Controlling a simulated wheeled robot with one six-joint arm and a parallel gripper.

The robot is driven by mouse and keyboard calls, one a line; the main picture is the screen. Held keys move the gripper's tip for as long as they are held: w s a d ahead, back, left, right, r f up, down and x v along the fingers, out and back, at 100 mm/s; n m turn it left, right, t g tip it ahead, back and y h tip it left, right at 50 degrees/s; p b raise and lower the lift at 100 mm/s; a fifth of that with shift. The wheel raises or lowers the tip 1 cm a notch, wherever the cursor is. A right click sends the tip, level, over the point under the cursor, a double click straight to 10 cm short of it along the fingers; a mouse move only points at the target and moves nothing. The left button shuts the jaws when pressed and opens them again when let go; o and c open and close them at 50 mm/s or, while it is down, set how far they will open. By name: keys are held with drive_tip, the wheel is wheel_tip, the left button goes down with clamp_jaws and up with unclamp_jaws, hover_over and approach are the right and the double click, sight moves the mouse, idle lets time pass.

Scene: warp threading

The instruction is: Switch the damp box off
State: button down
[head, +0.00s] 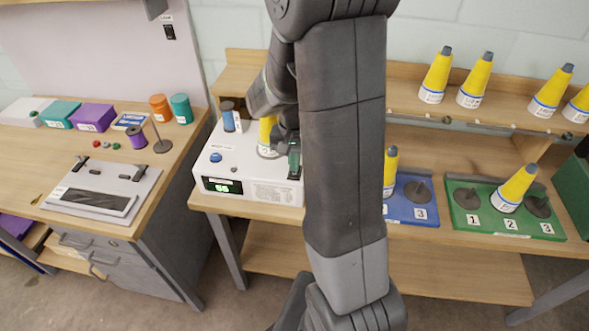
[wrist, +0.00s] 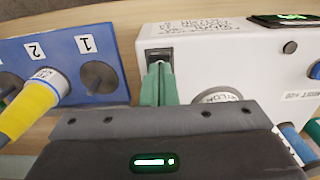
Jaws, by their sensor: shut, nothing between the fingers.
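The damp box (head: 250,170) is a white box on the bench with a lit green display (head: 222,187) on its front. The display also glows in the wrist view (wrist: 290,17). In the wrist view a dark rocker switch (wrist: 159,54) sits in a recess near the box's edge. My gripper (wrist: 158,82) is shut and empty, its green fingertips together right at the switch. I cannot tell whether they touch it; they hide part of it. In the head view my gripper (head: 294,158) is over the box's right front, and the switch is mostly hidden.
A yellow cone (head: 266,134) and a blue spool (head: 229,118) stand at the box. A blue numbered tray (head: 412,207) is beside it, partly behind my arm. A green tray (head: 480,219) with a yellow cone lies farther right. More cones stand on the shelf above.

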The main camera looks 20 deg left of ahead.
drive_tip(key=shift+f+b, duration=0.65)
drive_tip(key=shift+f, duration=0.2)
drive_tip(key=shift+r, duration=0.1)
drive_tip(key=shift+r+p, duration=2.7)
drive_tip(key=shift+r, duration=0.8)
drive_tip(key=shift+f, duration=0.2)
wheel_tip(320, 180, down, 7)
drive_tip(key=b, duration=0.5)
drive_tip(key=shift+r, duration=0.35)
